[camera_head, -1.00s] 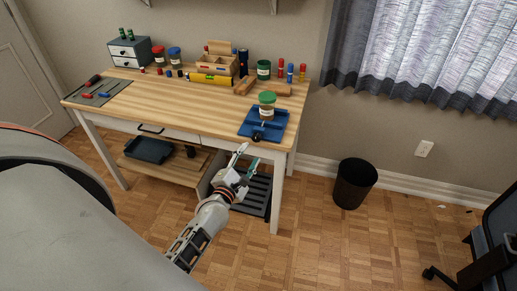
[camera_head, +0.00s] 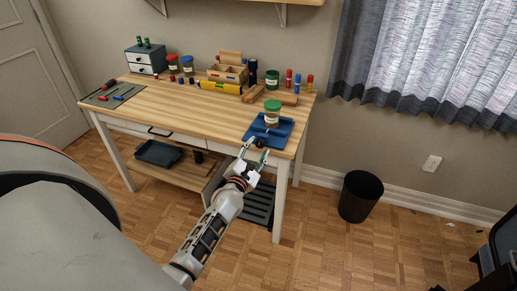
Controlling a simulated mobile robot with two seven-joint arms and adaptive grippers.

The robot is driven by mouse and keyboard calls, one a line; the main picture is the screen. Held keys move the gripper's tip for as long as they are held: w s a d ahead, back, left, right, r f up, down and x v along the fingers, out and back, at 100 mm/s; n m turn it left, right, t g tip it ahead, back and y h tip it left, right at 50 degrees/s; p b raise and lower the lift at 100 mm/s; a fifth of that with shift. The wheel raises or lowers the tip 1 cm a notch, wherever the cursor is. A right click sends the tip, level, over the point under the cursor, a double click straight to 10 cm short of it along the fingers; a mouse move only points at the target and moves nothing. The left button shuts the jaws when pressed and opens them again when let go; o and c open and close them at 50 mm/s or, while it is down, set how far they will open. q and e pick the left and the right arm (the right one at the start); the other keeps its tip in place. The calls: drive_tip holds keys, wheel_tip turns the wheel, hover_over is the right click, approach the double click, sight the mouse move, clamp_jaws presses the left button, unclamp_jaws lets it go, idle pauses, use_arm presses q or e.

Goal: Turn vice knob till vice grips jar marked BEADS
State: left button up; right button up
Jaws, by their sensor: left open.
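A blue vice (camera_head: 283,133) lies at the right front corner of the wooden desk. A jar with a green lid (camera_head: 272,112) stands upright on it; its label is too small to read. The vice's dark knob (camera_head: 261,142) faces the desk's front edge. My left gripper (camera_head: 256,155) is open just in front of and below the knob, its fingers pointing up toward it. I cannot tell whether the fingertips touch the knob. My right gripper is not in view.
The desk top (camera_head: 205,108) is clear in the middle. A black bin (camera_head: 358,197) stands on the floor to the right.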

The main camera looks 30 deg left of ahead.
use_arm(q)
drive_tip(key=shift+w+a, duration=0.15)
drive_tip(key=shift+w, duration=0.45)
drive_tip(key=c, duration=1.1)
